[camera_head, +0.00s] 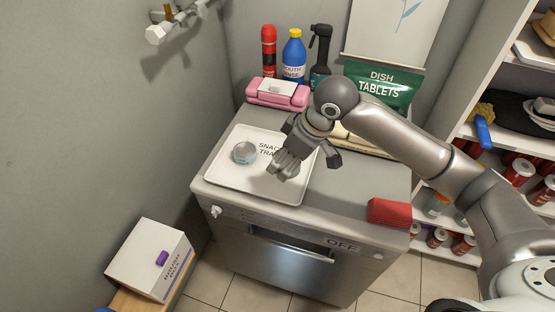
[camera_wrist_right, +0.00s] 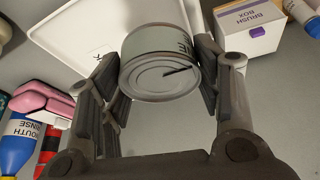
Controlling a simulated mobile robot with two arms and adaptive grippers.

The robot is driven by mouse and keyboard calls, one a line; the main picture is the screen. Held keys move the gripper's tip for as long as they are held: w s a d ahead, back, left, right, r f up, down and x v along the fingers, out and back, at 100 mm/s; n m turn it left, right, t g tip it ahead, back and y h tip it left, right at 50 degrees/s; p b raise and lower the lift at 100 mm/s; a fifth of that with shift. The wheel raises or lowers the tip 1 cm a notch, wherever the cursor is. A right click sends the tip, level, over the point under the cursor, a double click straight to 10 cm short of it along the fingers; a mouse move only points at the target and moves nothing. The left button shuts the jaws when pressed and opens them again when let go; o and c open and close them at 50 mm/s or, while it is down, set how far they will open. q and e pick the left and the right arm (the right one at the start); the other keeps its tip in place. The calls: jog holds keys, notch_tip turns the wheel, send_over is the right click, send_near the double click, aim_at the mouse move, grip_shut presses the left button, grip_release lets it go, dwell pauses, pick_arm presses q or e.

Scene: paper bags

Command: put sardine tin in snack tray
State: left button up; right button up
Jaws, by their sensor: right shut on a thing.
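The sardine tin (camera_wrist_right: 160,65), a round grey-green tin with dark lettering, sits between the fingers of my right gripper (camera_wrist_right: 160,85) in the wrist view, with a finger against each side. In the head view my right gripper (camera_head: 300,163) is over the right part of the snack tray and mostly hides what it holds. The white snack tray (camera_head: 222,181) lies on the grey appliance top; its edge also shows in the wrist view (camera_wrist_right: 75,30). A round tin with a teal side (camera_head: 244,153) stands in the tray, apart from the fingers. My left gripper is not in view.
A pink case (camera_head: 277,94), red bottle (camera_head: 268,50), blue mouth rinse (camera_head: 293,57), black spray bottle (camera_head: 320,55) and green dish tablets bag (camera_head: 381,87) line the back. A red box (camera_head: 389,212) sits front right. The tray's left part has bare room.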

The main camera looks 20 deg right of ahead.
jog(key=w, duration=0.1)
jog(key=w+f, duration=0.1)
jog(key=w, duration=0.1)
jog(key=shift+w+d+f, duration=0.1)
jog(key=shift+d+f, duration=0.05)
jog(key=shift+d, duration=0.25)
jog(key=w+f, duration=0.2)
jog(key=w+d+f+p, duration=0.1)
jog(key=w+f, duration=0.1)
jog(key=f, duration=0.1)
jog(key=shift+w+f, duration=0.15)
jog(key=shift+w, duration=0.15)
jog(key=shift+w+d+f+p, duration=0.15)
jog(key=shift+w+f+p, duration=0.2)
jog(key=shift+f, duration=0.3)
notch_tip(320, 180, down, 2)
jog(key=shift+f+p, duration=0.15)
jog(key=shift+p, duration=0.3)
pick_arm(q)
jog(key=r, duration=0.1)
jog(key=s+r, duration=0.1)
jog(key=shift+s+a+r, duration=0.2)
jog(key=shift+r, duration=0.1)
pick_arm(e)
jog(key=shift+f, duration=0.25)
